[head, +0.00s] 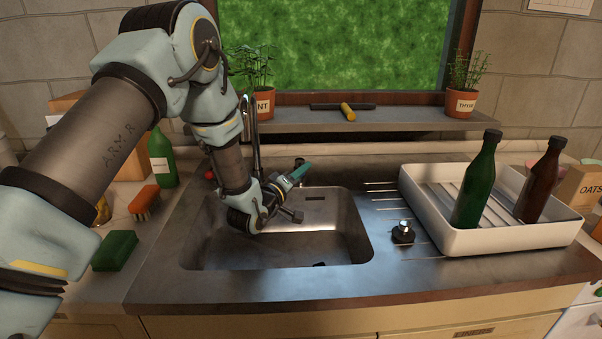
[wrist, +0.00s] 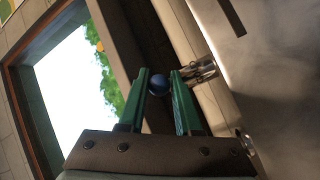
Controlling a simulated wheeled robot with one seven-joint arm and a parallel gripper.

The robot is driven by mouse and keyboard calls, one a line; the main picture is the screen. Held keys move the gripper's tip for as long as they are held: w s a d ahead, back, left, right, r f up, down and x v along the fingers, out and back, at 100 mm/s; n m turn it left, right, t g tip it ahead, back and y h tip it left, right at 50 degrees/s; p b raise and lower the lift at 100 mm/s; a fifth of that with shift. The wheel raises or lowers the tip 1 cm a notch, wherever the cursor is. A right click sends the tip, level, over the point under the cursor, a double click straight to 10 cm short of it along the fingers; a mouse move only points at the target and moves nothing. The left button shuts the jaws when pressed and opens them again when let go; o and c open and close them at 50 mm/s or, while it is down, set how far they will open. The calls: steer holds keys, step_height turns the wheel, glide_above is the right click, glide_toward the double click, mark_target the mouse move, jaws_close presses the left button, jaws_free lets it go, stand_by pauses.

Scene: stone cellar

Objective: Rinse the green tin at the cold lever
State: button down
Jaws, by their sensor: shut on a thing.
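My gripper (wrist: 160,82) has its two green fingers closed around a blue ball-shaped knob, which looks like the cold lever's knob (wrist: 159,86). In the head view my gripper (head: 299,172) is at the back edge of the sink (head: 362,232), right of the upright metal tap (head: 257,140). A red knob (head: 209,174) sits left of the tap, partly behind my arm. I cannot make out a green tin in either view; my arm hides part of the sink.
A white rack (head: 480,240) with a green bottle (head: 475,185) and a brown bottle (head: 540,183) stands at right. A dark stopper (head: 403,233) lies on the drainboard. A green sponge (head: 115,250), orange brush (head: 144,203) and labelled green bottle (head: 161,158) are at left.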

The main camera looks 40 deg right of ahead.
steer(key=shift+d, duration=0.1)
steer(key=shift+s+d+f+n+t+y+b, duration=0.15)
steer(key=shift+n+t+b, duration=0.15)
steer(key=shift+t+b, duration=0.25)
steer(key=shift+s+d+n+t+y+b, duration=0.15)
steer(key=shift+n+t+b, duration=0.2)
steer(key=shift+b, duration=0.35)
steer(key=shift+s+d+r+n+t+y+b, duration=0.1)
steer(key=shift+d+r+n+t+y+b, duration=0.2)
steer(key=shift+n+t+y+b, duration=0.5)
steer(key=shift+h, duration=0.3)
steer(key=c, duration=0.6)
jaws_free()
steer(key=shift+f, duration=0.1)
steer(key=shift+a, duration=0.1)
